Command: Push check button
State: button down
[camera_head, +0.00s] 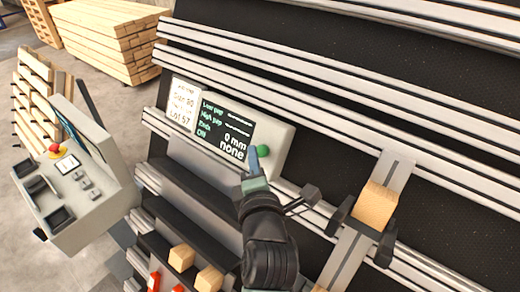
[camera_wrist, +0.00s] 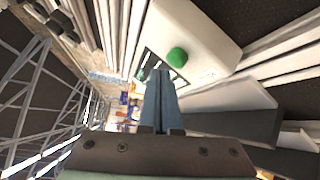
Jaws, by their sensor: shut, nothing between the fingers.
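A green round button (camera_head: 263,151) sits at the right end of a pale box with a dark display (camera_head: 222,132), mounted on the aluminium rails. The display reads "0 mm" and "none". In the wrist view the green button (camera_wrist: 177,55) is just beyond my fingertips on the white box face (camera_wrist: 205,30). My gripper (camera_head: 251,150) is shut and empty, its blue-grey fingers pointing up just left of and below the button. The closed fingers also show in the wrist view (camera_wrist: 160,75). A small gap seems to show between tips and button; I cannot tell its depth.
A paper label (camera_head: 182,103) is left of the display. A control console (camera_head: 75,180) with a red knob stands at left. A wood block (camera_head: 375,206) sits in a clamp at right. Shelves below hold wood blocks (camera_head: 182,257). Timber stacks (camera_head: 108,40) stand behind.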

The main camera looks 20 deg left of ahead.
jog(key=shift+s+a+r+p, duration=0.25)
jog(key=shift+s+r+p, duration=0.2)
jog(key=shift+s, duration=0.25)
jog(key=shift+s+a+r+p, duration=0.25)
jog(key=shift+s+r+p, duration=0.15)
jog(key=shift+s, duration=0.3)
jog(key=shift+s+a+r+p, duration=0.3)
jog(key=shift+s+p, duration=0.2)
jog(key=shift+s, duration=0.2)
jog(key=d+r+m+t+h+b, duration=0.1)
jog(key=d+r+m+t, duration=0.25)
jog(key=r+m, duration=0.45)
jog(key=d+r+m+t+h+b, duration=0.1)
jog(key=d+r+m+t, duration=0.2)
jog(key=r, duration=0.9)
jog(key=s+d+r+m+t+h, duration=0.1)
jog(key=s+d+r+m+t, duration=0.1)
jog(key=r, duration=0.4)
jog(key=s+d+r+m+t+h+b, duration=0.1)
jog(key=s+d+r+m+h, duration=0.1)
jog(key=s+d+r+m, duration=0.2)
jog(key=s+d+r+m+t+h+b, duration=0.1)
jog(key=s+d+r+m+t, duration=0.1)
jog(key=r+m, duration=0.5)
jog(key=shift+s+d+r+m+t, duration=0.35)
jog(key=shift+s+d+m, duration=0.3)
jog(key=shift+s, duration=0.45)
